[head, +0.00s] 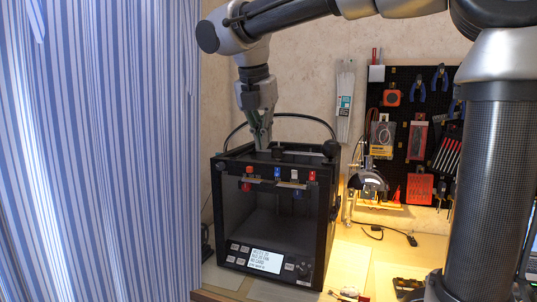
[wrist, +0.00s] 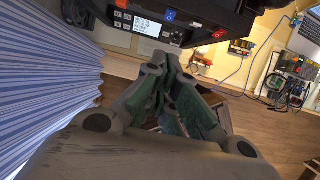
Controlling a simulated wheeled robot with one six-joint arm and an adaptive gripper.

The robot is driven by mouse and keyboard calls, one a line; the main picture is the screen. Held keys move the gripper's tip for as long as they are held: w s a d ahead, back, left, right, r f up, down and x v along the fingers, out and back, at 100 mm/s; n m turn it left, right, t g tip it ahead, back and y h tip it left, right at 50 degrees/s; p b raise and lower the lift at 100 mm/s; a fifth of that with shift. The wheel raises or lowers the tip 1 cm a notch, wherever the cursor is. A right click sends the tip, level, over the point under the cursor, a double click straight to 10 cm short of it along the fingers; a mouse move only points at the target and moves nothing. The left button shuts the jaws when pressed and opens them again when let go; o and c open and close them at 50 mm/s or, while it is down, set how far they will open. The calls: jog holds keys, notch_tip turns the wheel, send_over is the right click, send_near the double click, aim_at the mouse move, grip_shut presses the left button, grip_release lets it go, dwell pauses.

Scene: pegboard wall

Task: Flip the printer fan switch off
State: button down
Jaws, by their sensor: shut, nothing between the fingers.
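The black box-shaped printer (head: 272,215) stands on the worktop, with a lit screen (head: 266,260) low on its front. Small coloured parts sit along its top front edge: a red one (head: 249,170) at left, a blue one (head: 277,172) in the middle, and a red one (head: 312,175) at right. Red and blue parts also show in the wrist view, a blue one (wrist: 168,14) among them. I cannot tell which is the fan switch or its position. My gripper (head: 262,147) points down at the printer's top, its fingers (wrist: 172,62) shut and empty. Contact is unclear.
A striped curtain (head: 100,150) hangs at left. A black pegboard (head: 410,150) with tools is on the wall at right. A black cable (head: 290,115) arches behind the printer's top. Small items lie on the worktop (head: 345,268) at right.

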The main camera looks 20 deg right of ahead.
aim_at(277, 172)
jog(key=w+d+r+x, duration=0.1)
jog(key=w+x, duration=0.1)
jog(key=x, duration=1)
jog(key=shift+w+d, duration=0.15)
jog(key=shift+d, duration=0.1)
jog(key=shift+f, duration=0.2)
